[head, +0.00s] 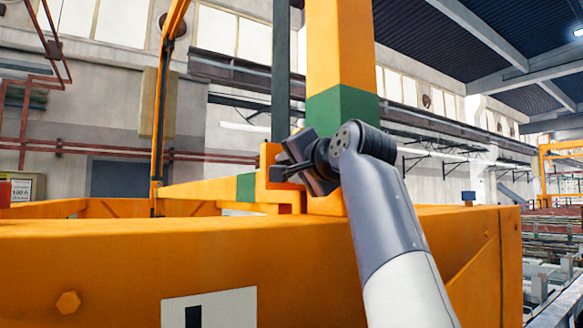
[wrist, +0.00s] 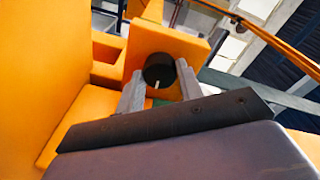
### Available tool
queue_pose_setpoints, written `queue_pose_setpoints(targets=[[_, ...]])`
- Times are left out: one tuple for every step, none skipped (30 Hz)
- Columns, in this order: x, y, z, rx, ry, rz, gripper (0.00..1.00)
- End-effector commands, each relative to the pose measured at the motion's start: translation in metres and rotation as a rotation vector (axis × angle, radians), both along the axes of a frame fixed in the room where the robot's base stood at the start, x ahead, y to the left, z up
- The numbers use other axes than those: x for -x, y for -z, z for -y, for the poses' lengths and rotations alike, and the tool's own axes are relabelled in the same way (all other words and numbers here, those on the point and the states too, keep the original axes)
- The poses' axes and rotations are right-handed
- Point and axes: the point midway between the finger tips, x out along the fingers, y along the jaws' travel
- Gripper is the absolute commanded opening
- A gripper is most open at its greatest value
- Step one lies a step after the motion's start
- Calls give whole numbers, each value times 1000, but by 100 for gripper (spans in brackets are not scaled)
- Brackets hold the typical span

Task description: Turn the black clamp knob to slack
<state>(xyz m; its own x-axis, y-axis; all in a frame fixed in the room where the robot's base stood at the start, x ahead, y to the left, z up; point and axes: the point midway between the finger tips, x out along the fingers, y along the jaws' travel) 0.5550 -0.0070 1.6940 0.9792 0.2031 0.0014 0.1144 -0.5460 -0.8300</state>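The black clamp knob (wrist: 158,68) is a short dark cylinder in front of an orange plate in the wrist view. A small pale mark shows at its lower edge. My gripper (wrist: 160,72) has one grey finger on each side of the knob, and the knob fills the gap between the fingertips with no clear space showing. In the head view my gripper (head: 296,168) is at the orange bracket (head: 267,190) beside the post. The knob cannot be told clearly from the dark gripper parts there.
A tall orange post (head: 340,50) with a green band stands right behind my gripper. A broad orange beam (head: 190,255) runs across the front below it. An orange side wall (wrist: 40,70) is close on the left in the wrist view.

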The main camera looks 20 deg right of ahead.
Motion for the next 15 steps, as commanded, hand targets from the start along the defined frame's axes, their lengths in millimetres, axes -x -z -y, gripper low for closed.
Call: queue_pose_setpoints(targets=[[0,1,0,0,0,-2,28],[0,1,0,0,0,-2,25],[0,1,0,0,0,-2,22],[0,1,0,0,0,-2,20],[0,1,0,0,0,-2,17],[0,1,0,0,0,-2,14],[0,1,0,0,0,-2,12],[0,1,0,0,0,-2,12],[0,1,0,3,0,-2,12],[0,1,0,7,0,-1,12],[0,1,0,14,0,1,12],[0,1,0,28,0,6,12],[0,1,0,44,0,11,12],[0,1,0,62,0,17,12],[0,1,0,92,-1,26,12]])
